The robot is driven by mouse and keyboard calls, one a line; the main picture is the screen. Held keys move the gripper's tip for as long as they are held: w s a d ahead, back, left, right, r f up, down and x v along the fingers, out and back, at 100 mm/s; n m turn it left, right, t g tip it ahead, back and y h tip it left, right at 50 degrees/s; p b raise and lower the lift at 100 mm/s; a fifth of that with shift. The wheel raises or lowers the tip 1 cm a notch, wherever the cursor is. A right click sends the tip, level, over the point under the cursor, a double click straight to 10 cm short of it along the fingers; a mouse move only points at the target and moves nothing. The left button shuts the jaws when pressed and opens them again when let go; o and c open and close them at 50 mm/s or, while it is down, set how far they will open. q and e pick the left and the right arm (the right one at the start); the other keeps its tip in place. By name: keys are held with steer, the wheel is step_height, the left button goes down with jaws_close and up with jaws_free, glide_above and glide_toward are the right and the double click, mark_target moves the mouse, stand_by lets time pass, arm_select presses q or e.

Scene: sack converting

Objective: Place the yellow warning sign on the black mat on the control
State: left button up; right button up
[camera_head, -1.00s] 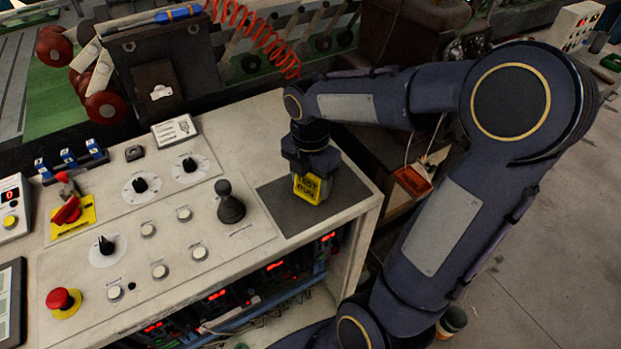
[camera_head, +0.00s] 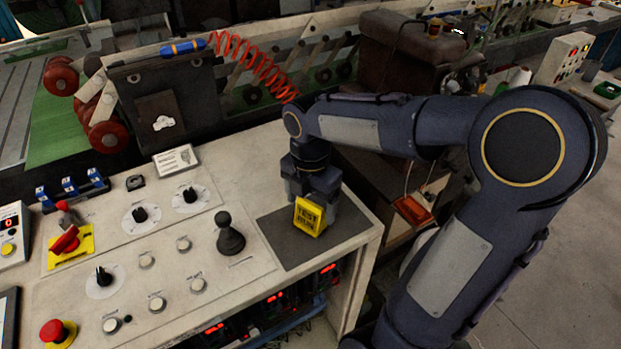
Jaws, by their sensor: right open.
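The yellow warning sign (camera_head: 310,217), with dark lettering, is at the black mat (camera_head: 297,251) on the right end of the pale control console (camera_head: 213,285). It stands tilted, its lettered face toward me; its lower edge appears to meet the mat, though exact contact is hard to tell. My right gripper (camera_head: 314,200) points down over the mat, open, with its fingers close around or just behind the sign. The sign hides part of the fingers, so I cannot tell whether they touch it. My left gripper is out of view.
A black joystick knob (camera_head: 230,237) stands just left of the mat. Farther left are a red emergency button (camera_head: 54,332), a red switch (camera_head: 66,241) and several dials. A small white label plate (camera_head: 175,161) lies at the console's back edge. The mat's front part is clear.

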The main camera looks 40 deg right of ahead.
mark_target(310, 203)
step_height(310, 203, up, 8)
steer(key=shift+r, duration=0.45)
steer(key=shift+s+a+m, duration=0.1)
steer(key=shift+s+m, duration=0.15)
steer(key=shift+m, duration=0.05)
steer(key=s+a+f+m+t+y, duration=0.2)
steer(key=s+m, duration=0.4)
steer(key=m, duration=0.5)
steer(key=s+a+f+m+t+y, duration=0.1)
steer(key=s+a+f+m+t, duration=0.2)
steer(key=m, duration=0.8)
steer(key=shift+s+a+f+t+y, duration=0.35)
steer(key=shift+s+a+f, duration=0.65)
steer(key=shift+s+a, duration=0.8)
steer(key=shift+w+a, duration=0.15)
steer(key=shift+c, duration=0.2)
